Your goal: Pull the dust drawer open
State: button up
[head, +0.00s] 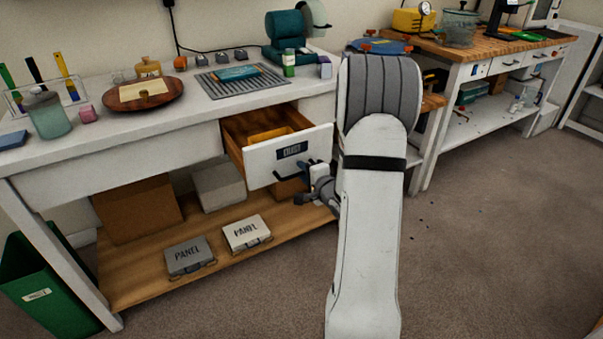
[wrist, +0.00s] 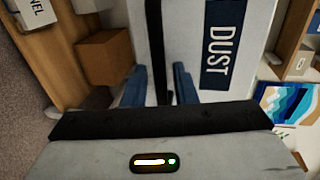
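The dust drawer (head: 262,163) is pulled out from the white bench, with its box interior showing behind the white front. Its dark label reads DUST in the wrist view (wrist: 219,45), where the drawer front fills the upper middle. My gripper (head: 309,172) is at the right part of the drawer front in the head view. In the wrist view its two blue fingers (wrist: 160,84) stand apart, one on each side of a dark upright bar (wrist: 157,45), which looks like the drawer's handle. A narrow gap shows beside the right finger. Contact with the bar is not clear.
A wooden lower shelf (head: 130,282) holds two panel cases (head: 190,257) and boxes below the drawer. The bench top carries a round wooden tray (head: 110,98), a grey grate (head: 215,88) and a teal machine (head: 287,35).

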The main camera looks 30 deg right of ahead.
jog(key=shift+a, duration=0.1)
jog(key=p+v, duration=0.1)
jog(key=v, duration=0.6)
jog(key=shift+s, duration=0.4)
jog(key=shift+r, duration=0.15)
